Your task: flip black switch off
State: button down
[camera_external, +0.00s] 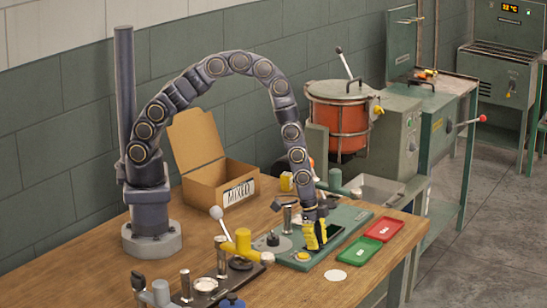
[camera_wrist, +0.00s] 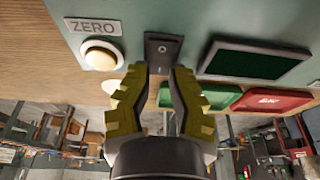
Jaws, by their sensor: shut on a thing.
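The black switch (camera_wrist: 163,48) sits on the green panel (camera_wrist: 220,22) in the wrist view, between a round pale button (camera_wrist: 101,55) under a ZERO label and a dark display (camera_wrist: 255,62). My gripper (camera_wrist: 160,72), with yellow ribbed fingers, is at the switch, its fingertips on either side of the switch's lower part. It is shut on the switch; the fingertips stay a little apart. In the external view my gripper (camera_external: 314,247) points down at the green bench device (camera_external: 349,216) and hides the switch. Which way the switch is set cannot be told.
A green tray (camera_external: 358,251) and a red tray (camera_external: 384,229) lie to the right of the device. A white disc (camera_external: 335,275) lies in front. A lever tool with a yellow part (camera_external: 243,240) stands at left. An open cardboard box (camera_external: 215,184) stands behind.

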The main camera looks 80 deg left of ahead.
aim_at(306, 246)
jog(key=shift+s+f, duration=0.1)
jog(key=shift+f, duration=0.05)
jog(key=c, duration=1.1)
grip_release()
jog(key=shift+r, duration=0.2)
jog(key=shift+a+r, duration=0.1)
jog(key=shift+r, duration=0.2)
jog(key=shift+v, duration=5.6)
jog(key=shift+a, duration=0.1)
